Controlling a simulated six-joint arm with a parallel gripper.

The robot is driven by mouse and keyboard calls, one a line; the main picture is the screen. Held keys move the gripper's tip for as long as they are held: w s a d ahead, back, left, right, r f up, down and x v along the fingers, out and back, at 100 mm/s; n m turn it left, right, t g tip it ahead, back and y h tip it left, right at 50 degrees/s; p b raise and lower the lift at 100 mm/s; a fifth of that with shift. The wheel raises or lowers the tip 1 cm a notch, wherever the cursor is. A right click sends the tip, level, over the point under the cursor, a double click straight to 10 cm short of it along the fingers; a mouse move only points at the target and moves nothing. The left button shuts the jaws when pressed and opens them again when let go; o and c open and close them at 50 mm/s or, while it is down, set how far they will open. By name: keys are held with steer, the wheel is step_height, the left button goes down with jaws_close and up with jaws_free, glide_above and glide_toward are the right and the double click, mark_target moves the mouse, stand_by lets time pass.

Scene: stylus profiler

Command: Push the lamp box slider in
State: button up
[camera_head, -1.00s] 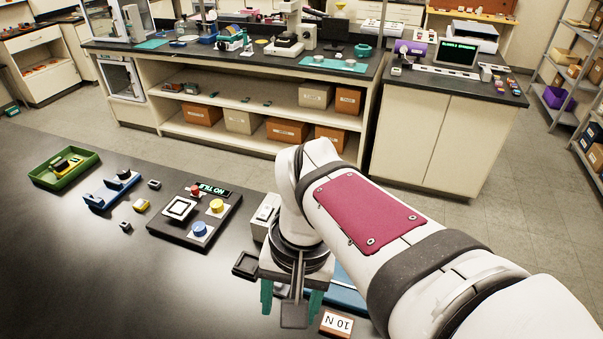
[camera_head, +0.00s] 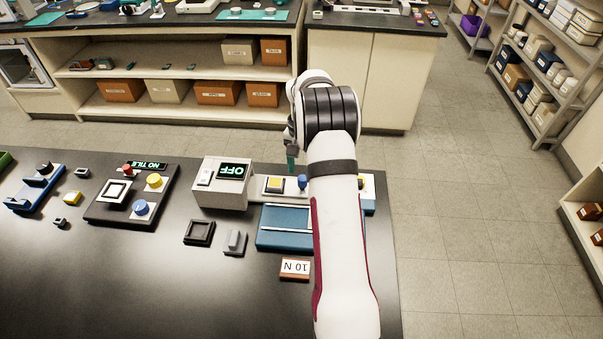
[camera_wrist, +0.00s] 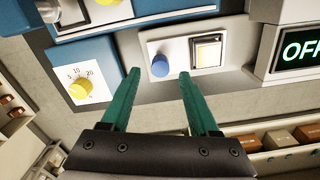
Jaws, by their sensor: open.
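A light grey box with a lit OFF display (camera_head: 231,171) stands at the back of the black bench and appears to be the lamp box. A small white piece (camera_head: 205,178) on its top may be its slider; I cannot tell how far in it sits. The OFF display also shows at the right edge of the wrist view (camera_wrist: 301,48). My gripper (camera_head: 292,160) is open and empty, right of this box, above the white panel with a blue knob. In the wrist view its teal fingers (camera_wrist: 158,76) are apart, below that panel, and the slider is not visible.
The white panel (camera_wrist: 177,78) carries a blue knob and a yellow-lit button. A yellow dial (camera_wrist: 82,86) is to its left. A blue tray (camera_head: 270,238), a 10 N card (camera_head: 294,268) and a grey block (camera_head: 235,242) lie in front. My arm hides part of the panel.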

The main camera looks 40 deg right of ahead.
mark_target(286, 183)
steer(key=shift+f, duration=1.55)
jaws_close()
